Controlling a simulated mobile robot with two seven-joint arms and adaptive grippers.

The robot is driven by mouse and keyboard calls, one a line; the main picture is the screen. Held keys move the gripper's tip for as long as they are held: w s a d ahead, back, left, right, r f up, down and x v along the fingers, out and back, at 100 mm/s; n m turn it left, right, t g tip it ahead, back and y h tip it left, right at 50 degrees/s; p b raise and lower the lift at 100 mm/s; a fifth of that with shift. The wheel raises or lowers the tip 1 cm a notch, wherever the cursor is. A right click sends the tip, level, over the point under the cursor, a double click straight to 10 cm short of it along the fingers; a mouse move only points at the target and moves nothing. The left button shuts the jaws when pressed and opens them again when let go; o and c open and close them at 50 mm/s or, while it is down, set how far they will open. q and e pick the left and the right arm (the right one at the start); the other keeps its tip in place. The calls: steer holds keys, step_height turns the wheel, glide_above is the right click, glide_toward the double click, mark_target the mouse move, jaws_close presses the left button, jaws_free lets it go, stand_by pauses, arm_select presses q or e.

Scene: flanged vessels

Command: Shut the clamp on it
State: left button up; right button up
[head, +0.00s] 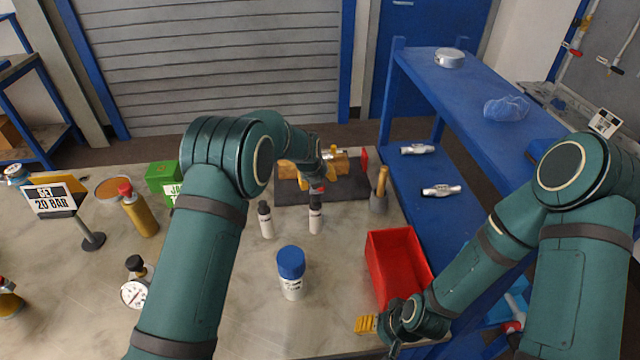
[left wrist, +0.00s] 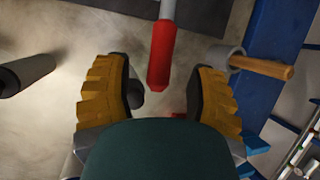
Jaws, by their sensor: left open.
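A red-handled lever on a grey rod, which looks like the clamp's handle (left wrist: 160,55), lies between the fingers of my left gripper (left wrist: 158,95) in the left wrist view. My left gripper is open, with a yellow ribbed finger on each side of the handle and a gap on both sides. In the head view my left gripper (head: 312,174) is over the dark mat (head: 350,188) at the back of the table. It hides most of what stands there, so I cannot see the clamp's jaws or the vessel. My right gripper (head: 382,328) is low beside the red bin, its fingers partly hidden.
Two small dark-capped bottles (head: 266,220) (head: 315,217) stand before the mat. A grey cup with a wooden handle (head: 379,192) is to the right. A red bin (head: 395,262) and a blue-lidded jar (head: 291,275) stand nearer. A blue shelf (head: 460,85) borders the right.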

arm_select(q)
steer(key=shift+x, duration=1.6)
jaws_close()
